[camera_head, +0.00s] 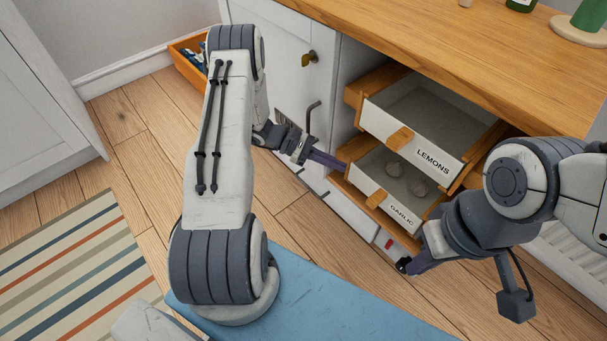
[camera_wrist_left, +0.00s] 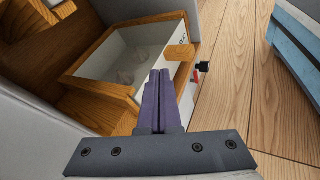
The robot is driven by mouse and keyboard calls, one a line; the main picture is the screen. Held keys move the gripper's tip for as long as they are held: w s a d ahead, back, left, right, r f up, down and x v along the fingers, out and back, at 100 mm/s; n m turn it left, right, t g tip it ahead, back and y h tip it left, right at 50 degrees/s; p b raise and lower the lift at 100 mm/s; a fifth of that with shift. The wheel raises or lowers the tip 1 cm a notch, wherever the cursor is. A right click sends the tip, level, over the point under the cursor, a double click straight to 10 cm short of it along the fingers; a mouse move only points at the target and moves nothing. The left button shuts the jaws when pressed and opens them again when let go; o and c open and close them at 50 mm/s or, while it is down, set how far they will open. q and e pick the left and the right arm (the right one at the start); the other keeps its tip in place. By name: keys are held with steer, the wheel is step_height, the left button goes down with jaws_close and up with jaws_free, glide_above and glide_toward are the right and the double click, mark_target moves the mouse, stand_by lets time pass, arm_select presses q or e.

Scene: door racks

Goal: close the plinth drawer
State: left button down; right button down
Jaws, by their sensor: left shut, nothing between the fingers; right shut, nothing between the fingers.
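Two open drawers stick out of the white cabinet, one above the other. The upper is labelled LEMONS (camera_head: 433,160) and looks empty; the lower is labelled GARLIC (camera_head: 402,214) and holds pale bulbs. I cannot tell which drawer is the plinth drawer. My left gripper (camera_head: 341,167) is shut and empty, its purple fingers at the left side of the GARLIC drawer; contact is unclear. In the left wrist view its shut fingers (camera_wrist_left: 160,90) overlap the GARLIC drawer's front (camera_wrist_left: 181,60). My right gripper (camera_head: 412,266) is shut, low beside the GARLIC drawer's front, partly hidden by its arm.
A wooden box or low drawer (camera_head: 178,60) with dark blue items stands near the floor at the back left. The wooden counter (camera_head: 480,50) overhangs the drawers. A cabinet door with a brass knob (camera_head: 309,59) is left of them. Open floor and a striped rug (camera_head: 75,265) lie left.

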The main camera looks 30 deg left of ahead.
arm_select(q)
steer(key=s+a+f+n+t+y+b, duration=0.2)
steer(key=a+f+n+t+y, duration=0.2)
steer(key=a+f+n+t, duration=0.5)
steer(key=s+a+f+n+t+y+b, duration=0.2)
steer(key=s+a+f+n+t+y, duration=0.25)
steer(key=a+f, duration=0.65)
steer(key=shift+n+t+h, duration=0.25)
steer(key=shift+n, duration=0.3)
steer(key=b+x, duration=0.1)
steer(key=x, duration=0.4)
steer(key=f+b+x, duration=0.1)
steer(key=b+x, duration=0.1)
steer(key=x, duration=0.2)
steer(key=b+x, duration=0.2)
steer(key=x, duration=0.3)
steer(key=shift+w+d+f, duration=0.15)
steer(key=shift+w+f, duration=0.1)
steer(key=shift+w+d+r+b, duration=0.1)
steer(key=shift+w+r+b, duration=0.05)
steer(key=shift+w+b, duration=0.25)
